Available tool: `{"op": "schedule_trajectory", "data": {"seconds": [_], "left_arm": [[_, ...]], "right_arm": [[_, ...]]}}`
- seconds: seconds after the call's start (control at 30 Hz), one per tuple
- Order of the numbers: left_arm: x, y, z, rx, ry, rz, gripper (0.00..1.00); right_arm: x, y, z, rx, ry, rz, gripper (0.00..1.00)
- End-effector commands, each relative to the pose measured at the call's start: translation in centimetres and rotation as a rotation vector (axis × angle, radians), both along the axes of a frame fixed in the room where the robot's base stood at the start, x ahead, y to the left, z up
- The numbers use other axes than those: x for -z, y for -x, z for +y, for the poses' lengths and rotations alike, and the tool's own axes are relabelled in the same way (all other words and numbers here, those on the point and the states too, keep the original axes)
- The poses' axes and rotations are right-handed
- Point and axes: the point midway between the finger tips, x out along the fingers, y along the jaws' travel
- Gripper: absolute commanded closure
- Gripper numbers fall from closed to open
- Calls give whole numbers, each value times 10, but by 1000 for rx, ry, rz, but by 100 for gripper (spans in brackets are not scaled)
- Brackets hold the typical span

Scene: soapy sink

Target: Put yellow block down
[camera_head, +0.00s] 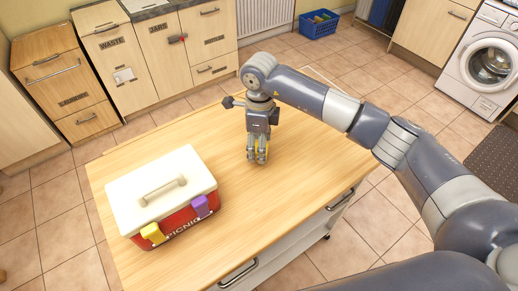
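My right gripper (258,150) reaches in from the right and points down over the wooden worktop. Its fingers are closed around a small yellow block (262,153), which is mostly hidden by the fingers. The block is at or just above the worktop; I cannot tell whether it touches. My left gripper is not in view.
A red picnic box (181,222) with a white lid (135,204), a yellow latch (153,234) and a purple latch (200,206) stands on the left of the worktop (270,205). The worktop around the gripper is clear. Cabinets (163,57) line the back.

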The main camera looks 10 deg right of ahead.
Motion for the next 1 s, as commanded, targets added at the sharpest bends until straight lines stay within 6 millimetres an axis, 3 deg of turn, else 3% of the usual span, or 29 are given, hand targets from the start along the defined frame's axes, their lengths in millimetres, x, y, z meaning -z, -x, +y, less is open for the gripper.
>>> {"op": "schedule_trajectory", "data": {"seconds": [0.03,0.2,0.47,0.7,1.0], "left_arm": [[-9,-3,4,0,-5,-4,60],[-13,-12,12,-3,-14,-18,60],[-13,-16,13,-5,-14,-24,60],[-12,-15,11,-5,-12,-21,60],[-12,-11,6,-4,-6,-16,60]], "right_arm": [[5,0,1,1,0,5,39],[26,-1,0,0,0,2,39],[30,-2,0,-1,-1,0,39],[29,-2,0,-1,0,0,87],[28,-2,0,0,-1,-1,91]]}}
